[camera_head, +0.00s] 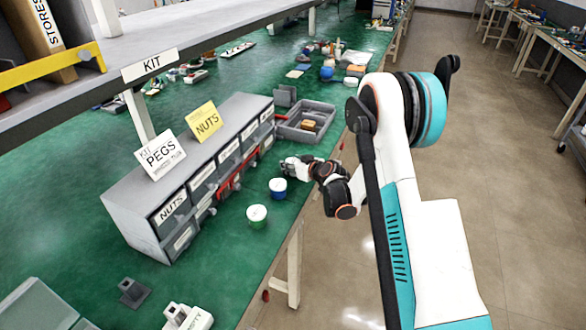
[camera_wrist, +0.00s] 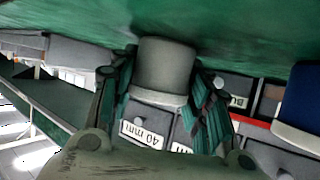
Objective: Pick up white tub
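The white tub (camera_wrist: 165,68) appears pale grey with a whiter rim. In the wrist view, which looks upside down, it stands on the green bench top between the two fingers of my gripper (camera_wrist: 163,88). The fingers lie close along both its sides; whether they touch it is hard to tell. In the head view my gripper (camera_head: 297,164) is low over the bench near its front edge, and the white tub is hard to separate from it. A blue tub (camera_head: 278,189) and a green tub (camera_head: 257,217) stand nearer, both with white tops.
A grey drawer cabinet (camera_head: 130,207) with NUTS and PEGS labels stands left of the tubs. A grey tray (camera_head: 322,108) lies beyond my gripper. In the wrist view the blue tub (camera_wrist: 301,95) is close at the right. A shelf (camera_head: 180,38) overhangs the back-left.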

